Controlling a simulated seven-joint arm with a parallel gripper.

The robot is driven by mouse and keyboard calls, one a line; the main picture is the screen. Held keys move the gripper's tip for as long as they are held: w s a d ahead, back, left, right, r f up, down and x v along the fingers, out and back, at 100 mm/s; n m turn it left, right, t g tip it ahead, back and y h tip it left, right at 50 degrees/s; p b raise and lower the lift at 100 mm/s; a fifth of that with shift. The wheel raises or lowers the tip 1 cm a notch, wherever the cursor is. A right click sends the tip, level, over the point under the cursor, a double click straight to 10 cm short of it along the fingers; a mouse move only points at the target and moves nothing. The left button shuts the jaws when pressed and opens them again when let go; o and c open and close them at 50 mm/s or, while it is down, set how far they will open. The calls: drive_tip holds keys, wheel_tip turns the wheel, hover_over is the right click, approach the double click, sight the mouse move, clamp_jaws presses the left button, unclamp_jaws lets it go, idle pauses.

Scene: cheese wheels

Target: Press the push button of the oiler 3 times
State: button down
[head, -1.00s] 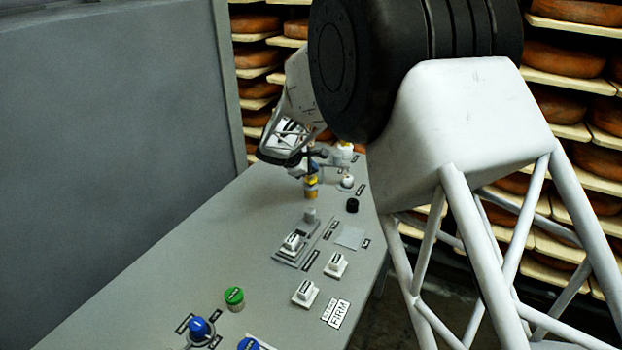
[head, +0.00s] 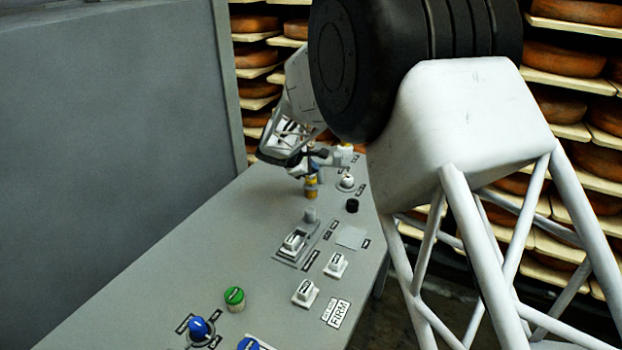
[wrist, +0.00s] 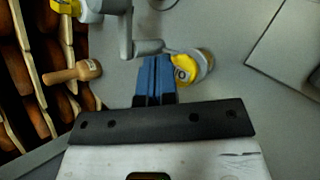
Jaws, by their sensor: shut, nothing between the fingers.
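A small yellow-topped fitting, which looks like the oiler (head: 311,192), stands on the grey panel near its far end. In the wrist view its yellow cap (wrist: 183,67), with a dark round mark, is just right of the blue fingertips. My gripper (head: 310,175) is over the fitting in the head view, and its fingers hide part of it. The blue fingers (wrist: 155,62) are shut together with nothing held, close beside the yellow cap. I cannot tell whether they touch it, and no push button is clearly made out.
A grey pipe (wrist: 128,40) runs beside the fingertips. A wooden-handled item (wrist: 72,73) lies left of it. A white knob (head: 347,182) and a black knob (head: 352,205) sit right of the fitting. Switches (head: 293,243) and a green button (head: 234,297) are nearer. Cheese shelves (head: 560,65) stand behind.

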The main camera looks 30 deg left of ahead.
sight(311, 179)
drive_tip(key=shift+f, duration=1.3)
idle(1.6)
drive_tip(key=shift+r, duration=1.3)
drive_tip(key=shift+r, duration=0.1)
drive_tip(key=shift+r, duration=2.45)
